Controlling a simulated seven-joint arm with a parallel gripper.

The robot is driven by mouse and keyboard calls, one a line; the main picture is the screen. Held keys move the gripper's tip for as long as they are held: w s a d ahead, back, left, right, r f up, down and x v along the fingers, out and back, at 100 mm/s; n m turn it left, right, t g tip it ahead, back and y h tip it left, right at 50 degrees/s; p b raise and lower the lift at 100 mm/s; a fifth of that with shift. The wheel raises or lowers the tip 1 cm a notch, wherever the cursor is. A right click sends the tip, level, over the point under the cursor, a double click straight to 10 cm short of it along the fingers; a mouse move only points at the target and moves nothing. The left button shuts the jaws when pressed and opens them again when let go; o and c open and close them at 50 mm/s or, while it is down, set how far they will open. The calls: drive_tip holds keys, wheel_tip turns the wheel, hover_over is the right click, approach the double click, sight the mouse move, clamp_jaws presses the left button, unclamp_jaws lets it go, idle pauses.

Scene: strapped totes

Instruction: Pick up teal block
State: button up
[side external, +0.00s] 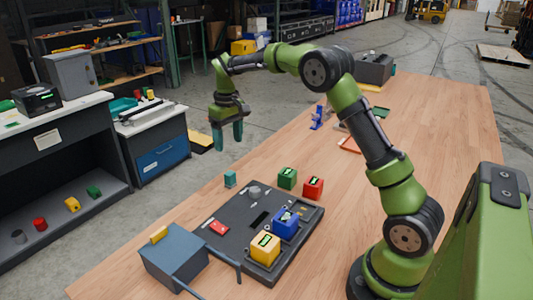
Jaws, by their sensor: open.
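A small teal block (230,179) stands on the wooden table, just beyond the far-left edge of a dark grey tray (213,226). My gripper (227,142) hangs above it, pointing down with its two teal fingers apart and nothing between them. The gripper is clear of the block, with a visible gap below the fingertips.
The tray carries a blue block (287,223), a yellow block (265,249) and small parts. A green block (287,178) and a red block (313,188) are beside its far-right edge. A grey box (173,258) stands in front. The table's right side is largely clear.

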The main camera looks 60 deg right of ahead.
sight(230, 173)
drive_tip(key=shift+n, duration=0.8)
drive_tip(key=f, duration=0.3)
drive_tip(key=w+f, duration=0.1)
drive_tip(key=f, duration=0.4)
drive_tip(key=shift+w+d+f, duration=0.3)
drive_tip(key=shift+f, duration=0.05)
drive_tip(key=shift+d+f, duration=0.2)
drive_tip(key=shift+f, duration=2.95)
drive_tip(key=c, duration=1.1)
wheel_tip(230, 173, up, 10)
drive_tip(key=shift+r, duration=0.1)
